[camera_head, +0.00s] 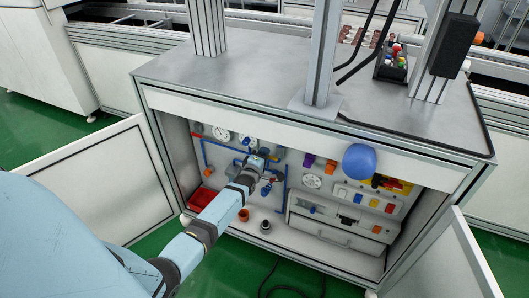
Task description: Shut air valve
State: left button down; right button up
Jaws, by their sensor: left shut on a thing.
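The open cabinet under the grey worktop holds a back panel with blue air pipes (286,188), gauges and fittings. My left arm reaches in from the lower left. My left gripper (262,166) is at the panel among the blue pipes, shut on what looks like the air valve's handle. The gripper covers most of the valve, so I cannot tell the angle of its handle. A small blue fitting (266,189) shows just below the gripper. My right gripper is out of view.
The cabinet doors stand open at the left (95,180) and right (440,265). A drawer (333,231) and a red bin (202,198) are inside. A blue rounded object (359,161) shows before the cabinet's upper edge. A black cable (285,279) lies on the green floor.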

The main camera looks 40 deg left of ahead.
pick_arm(q)
jog(key=shift+f+n, duration=0.35)
jog(key=shift+n, duration=0.35)
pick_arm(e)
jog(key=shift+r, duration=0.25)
pick_arm(q)
jog(key=c, duration=1.1)
grip_release()
jog(key=p+v, duration=0.3)
jog(key=v, duration=1)
jog(key=shift+s+p, duration=0.4)
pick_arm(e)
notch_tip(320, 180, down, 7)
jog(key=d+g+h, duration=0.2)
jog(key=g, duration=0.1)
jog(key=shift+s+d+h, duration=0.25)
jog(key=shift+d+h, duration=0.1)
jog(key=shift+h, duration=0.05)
